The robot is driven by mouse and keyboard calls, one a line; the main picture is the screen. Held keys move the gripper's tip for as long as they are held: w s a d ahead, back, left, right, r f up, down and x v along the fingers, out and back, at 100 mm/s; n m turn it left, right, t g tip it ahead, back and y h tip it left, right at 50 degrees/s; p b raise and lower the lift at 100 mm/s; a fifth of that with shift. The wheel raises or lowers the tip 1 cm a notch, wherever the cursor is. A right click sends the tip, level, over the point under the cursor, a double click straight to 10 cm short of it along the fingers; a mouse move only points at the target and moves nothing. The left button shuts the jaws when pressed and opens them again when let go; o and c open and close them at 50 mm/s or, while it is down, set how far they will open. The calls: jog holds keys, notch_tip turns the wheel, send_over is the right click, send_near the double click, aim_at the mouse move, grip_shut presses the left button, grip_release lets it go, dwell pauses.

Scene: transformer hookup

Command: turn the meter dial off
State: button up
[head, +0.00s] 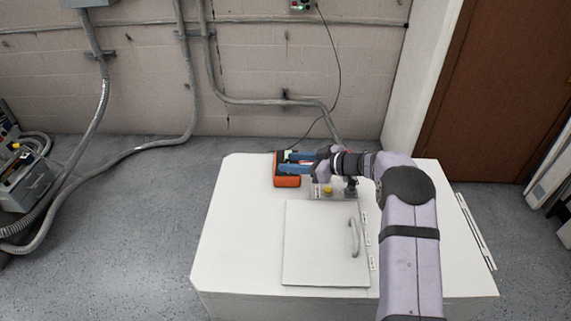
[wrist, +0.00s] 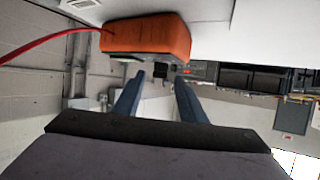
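The meter (head: 286,181) is an orange box on the far part of the white cabinet top. It also shows in the wrist view (wrist: 150,37), where a red lead leaves its left end. Its dial face is hidden in both views. My gripper (head: 283,162) reaches over the meter from the right in the head view, with blue fingers. In the wrist view the two fingers (wrist: 160,82) are spread apart with a gap between them and nothing held. The fingertips look close to the meter; I cannot tell whether they touch it.
The white cabinet (head: 240,240) has a door panel (head: 318,240) with a handle (head: 353,238). A small yellow knob (head: 328,190) and a dark fitting (head: 350,187) stand just right of the meter. A dark cable runs up the wall behind. The left side of the top is clear.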

jog(key=shift+b+v, duration=0.3)
jog(key=shift+v, duration=1.55)
jog(key=w+d+r+m+t+h, duration=0.4)
jog(key=d+r+t+h, duration=0.1)
jog(key=d+r, duration=0.1)
jog(key=s+d+f+m+g+h, duration=0.1)
jog(key=s+d+m+h, duration=0.45)
jog(key=s+d, duration=0.25)
jog(key=s+f+m+g, duration=0.1)
jog(key=s+f+g, duration=0.1)
jog(key=s, duration=1)
jog(key=s+f+m+g+h, duration=0.1)
jog(key=s+g, duration=0.4)
jog(key=s, duration=0.7)
jog(key=s+a+f+m+g+p, duration=0.1)
jog(key=s+f+g, duration=0.2)
jog(key=s, duration=0.8)
jog(key=shift+s+f, duration=0.4)
jog(key=shift+f, duration=0.2)
